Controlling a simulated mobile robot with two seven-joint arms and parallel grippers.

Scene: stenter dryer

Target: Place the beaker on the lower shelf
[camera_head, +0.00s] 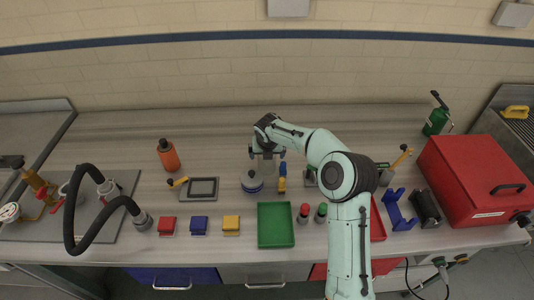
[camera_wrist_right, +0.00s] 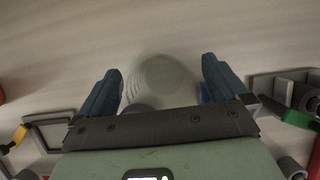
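The beaker looks like a clear, round, see-through vessel. In the right wrist view the beaker (camera_wrist_right: 160,82) shows faintly between my two fingers, with a gap on each side. In the head view it is hard to make out, as a pale shape (camera_head: 267,167) just below my right gripper (camera_head: 267,152). My right gripper is open, with its blue fingers (camera_wrist_right: 160,85) spread wide to either side of the beaker; I cannot tell how far down they reach. My left gripper is not in view. No lower shelf is clearly visible.
A grey-and-blue round pot (camera_head: 251,182) and a yellow-handled tool (camera_head: 282,178) stand close to the beaker. A green tray (camera_head: 276,226) lies in front. An orange bottle (camera_head: 168,156) is left, a large red box (camera_head: 478,178) right. The back of the table is mostly clear.

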